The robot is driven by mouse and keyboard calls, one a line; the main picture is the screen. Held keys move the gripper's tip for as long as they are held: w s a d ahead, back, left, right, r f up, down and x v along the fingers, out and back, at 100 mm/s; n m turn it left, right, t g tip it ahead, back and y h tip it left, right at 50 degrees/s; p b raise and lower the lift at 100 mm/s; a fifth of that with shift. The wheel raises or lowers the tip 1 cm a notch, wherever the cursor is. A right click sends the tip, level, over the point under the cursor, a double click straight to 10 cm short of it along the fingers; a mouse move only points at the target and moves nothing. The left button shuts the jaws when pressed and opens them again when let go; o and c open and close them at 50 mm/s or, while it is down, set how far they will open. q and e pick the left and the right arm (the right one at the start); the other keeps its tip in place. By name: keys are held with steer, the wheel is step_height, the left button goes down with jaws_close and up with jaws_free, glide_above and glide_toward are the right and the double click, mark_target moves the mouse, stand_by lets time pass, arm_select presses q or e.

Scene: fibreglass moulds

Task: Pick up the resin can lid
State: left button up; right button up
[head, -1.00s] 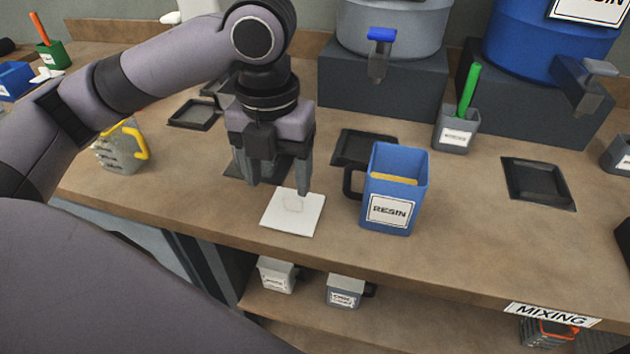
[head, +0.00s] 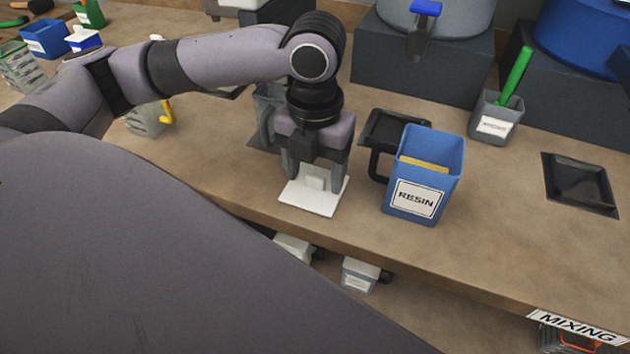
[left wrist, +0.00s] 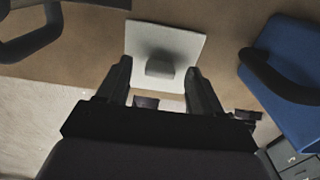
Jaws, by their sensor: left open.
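The resin can lid is a flat white square plate (head: 313,201) with a small raised block for a knob, lying on the bench left of the blue can. It also shows in the left wrist view (left wrist: 180,42), its knob between and a little beyond the fingertips. My left gripper (head: 314,182) points down over the lid, its two fingers open on either side of the knob. I cannot tell whether the fingers touch the lid. The blue can (head: 430,178) labelled RESIN stands upright, open at the top, with yellow inside. My right gripper is not in view.
A grey container (head: 268,105) stands close behind my left gripper. A grey cup (head: 494,121) with a green-handled tool and a black tray (head: 580,184) are to the right. The bench's front edge runs just in front of the lid, with a shelf below.

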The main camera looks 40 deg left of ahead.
arm_select(q)
steer(key=c, duration=1.1)
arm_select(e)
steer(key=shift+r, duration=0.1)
arm_select(q)
steer(key=shift+r, duration=0.15)
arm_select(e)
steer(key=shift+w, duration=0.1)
